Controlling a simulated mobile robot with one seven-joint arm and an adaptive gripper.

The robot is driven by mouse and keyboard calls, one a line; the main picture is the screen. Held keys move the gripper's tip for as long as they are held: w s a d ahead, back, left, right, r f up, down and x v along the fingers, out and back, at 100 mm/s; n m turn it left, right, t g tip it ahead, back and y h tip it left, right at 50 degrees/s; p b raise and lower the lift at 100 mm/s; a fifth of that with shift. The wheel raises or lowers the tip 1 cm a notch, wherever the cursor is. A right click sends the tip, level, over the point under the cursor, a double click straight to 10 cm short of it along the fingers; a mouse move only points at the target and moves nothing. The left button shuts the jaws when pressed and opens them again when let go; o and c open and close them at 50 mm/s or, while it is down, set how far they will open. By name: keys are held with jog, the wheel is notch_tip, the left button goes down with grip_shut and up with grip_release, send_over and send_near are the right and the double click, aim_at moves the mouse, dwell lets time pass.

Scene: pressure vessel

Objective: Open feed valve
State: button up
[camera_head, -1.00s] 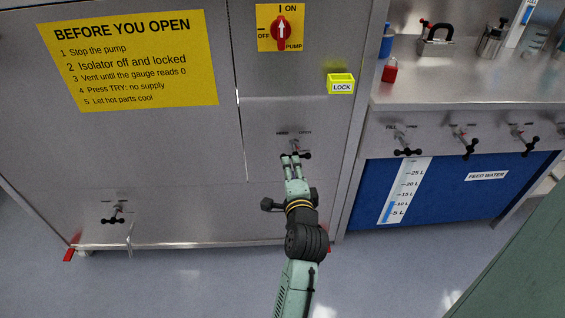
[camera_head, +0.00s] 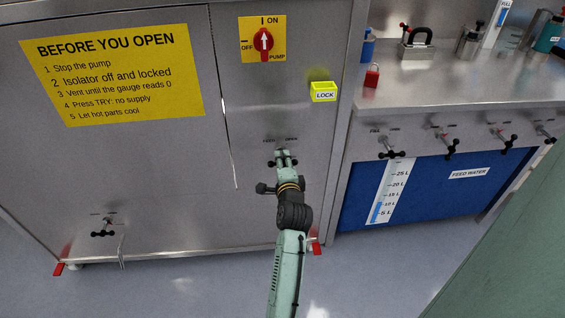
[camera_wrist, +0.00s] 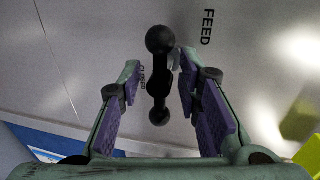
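The feed valve handle is a black bar with round ball ends on the steel panel (camera_head: 271,164). In the wrist view the handle (camera_wrist: 158,82) stands between my two fingers, under the printed word FEED. My gripper (camera_head: 285,154) reaches up to the valve in the head view and covers the handle's middle. In the wrist view my gripper (camera_wrist: 158,100) is open, with purple pads on both sides of the handle. A gap shows between the bar and the left pad; contact on the right side is unclear.
A red pump switch (camera_head: 263,40) and a yellow lock box (camera_head: 323,92) sit above the valve. Another black valve handle (camera_head: 102,233) is at the lower left. Several more handles line the bench front at right, above the blue feed water tank (camera_head: 430,190).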

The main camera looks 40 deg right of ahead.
jog(key=shift+c, duration=0.5)
grip_shut()
jog(key=shift+f, duration=0.1)
